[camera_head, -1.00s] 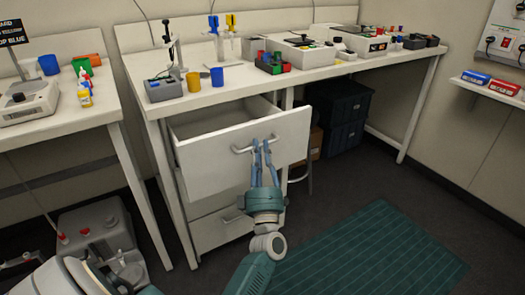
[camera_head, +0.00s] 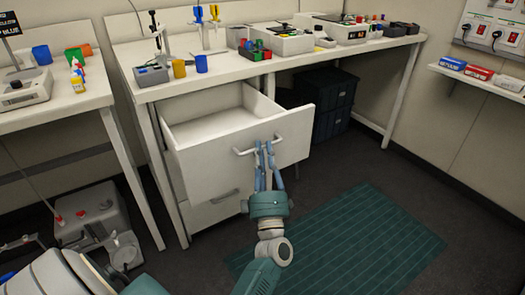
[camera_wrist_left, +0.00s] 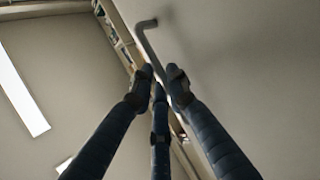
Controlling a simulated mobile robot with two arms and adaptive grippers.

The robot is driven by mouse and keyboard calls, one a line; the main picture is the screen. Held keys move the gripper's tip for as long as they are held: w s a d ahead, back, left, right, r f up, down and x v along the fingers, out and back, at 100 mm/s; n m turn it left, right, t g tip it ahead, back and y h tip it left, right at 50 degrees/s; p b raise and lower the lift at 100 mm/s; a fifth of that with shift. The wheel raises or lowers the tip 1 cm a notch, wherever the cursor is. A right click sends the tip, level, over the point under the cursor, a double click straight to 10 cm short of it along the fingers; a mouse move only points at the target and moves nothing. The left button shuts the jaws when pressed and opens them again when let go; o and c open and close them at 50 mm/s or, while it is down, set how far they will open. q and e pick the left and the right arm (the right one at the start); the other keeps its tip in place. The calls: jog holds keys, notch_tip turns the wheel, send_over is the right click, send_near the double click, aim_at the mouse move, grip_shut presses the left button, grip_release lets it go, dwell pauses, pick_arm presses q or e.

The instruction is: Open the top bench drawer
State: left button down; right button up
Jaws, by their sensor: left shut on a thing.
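The top bench drawer (camera_head: 205,162) is pulled well out from under the bench, and its empty inside shows. Its bar handle (camera_head: 241,153) runs across the front panel. My left gripper (camera_head: 265,149) is shut on the handle, with its blue fingers at the right part of the bar. In the left wrist view the fingers (camera_wrist_left: 158,80) close around the grey handle (camera_wrist_left: 148,38) beside the pale drawer front. The lower drawer (camera_head: 215,206) is closed below. My right gripper is not in view.
The bench top (camera_head: 225,68) holds blue and yellow cups, a stand and several devices. Dark storage boxes (camera_head: 322,105) stand beneath it. A green mat (camera_head: 340,240) covers the floor at right. A white and grey device (camera_head: 92,212) stands on the floor at left.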

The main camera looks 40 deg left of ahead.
pick_arm(q)
jog(key=c, duration=1.7)
grip_release()
jog(key=shift+o, duration=0.2)
jog(key=v, duration=0.8)
jog(key=shift+f, duration=0.2)
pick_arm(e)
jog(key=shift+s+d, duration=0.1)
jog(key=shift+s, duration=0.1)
pick_arm(q)
jog(key=shift+d, duration=0.1)
